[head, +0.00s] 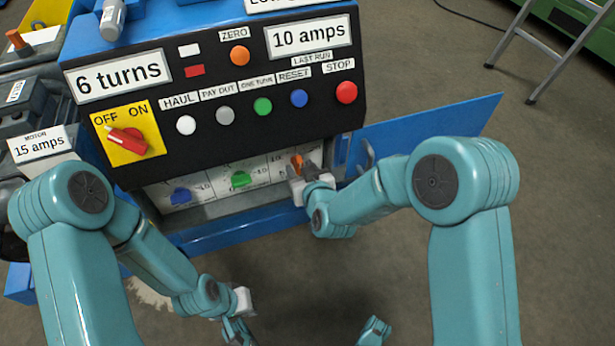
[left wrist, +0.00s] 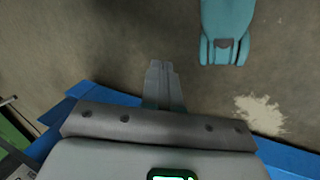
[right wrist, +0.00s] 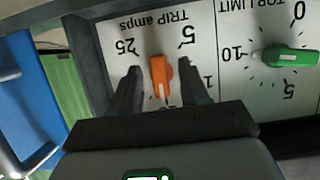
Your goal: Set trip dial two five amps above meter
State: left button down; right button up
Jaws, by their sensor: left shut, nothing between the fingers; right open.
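The orange trip dial (right wrist: 158,75) sits on a white plate marked "TRIP amps", upside down in the right wrist view. Its white line points toward the bottom of that view; the mark there is mostly hidden. The "25" is at upper left, the "5" at upper right. In the head view the dial (head: 297,162) is low on the panel's right side. My right gripper (right wrist: 155,85) is open, its fingers on either side of the dial; contact is unclear. A display reads "10 amps" (head: 309,38); a motor plate reads "15 amps" (head: 39,146). My left gripper (head: 238,330) is shut and empty, over the floor.
A green dial (head: 240,180) and a blue dial (head: 181,196) sit left of the trip dial. Above are several push buttons and a red OFF/ON switch (head: 130,141). A blue door (head: 430,125) stands open at right, near my right arm. A ladder (head: 520,45) stands behind.

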pick_arm(q)
notch_tip(320, 180, up, 12)
jog(key=s+d+p, duration=0.1)
jog(key=p, duration=1.1)
jog(key=shift+s+d+f+m+g, duration=0.2)
jog(key=shift+s+m+g, duration=0.1)
jog(key=shift+s+g, duration=0.1)
pick_arm(e)
jog(key=v, duration=1.6)
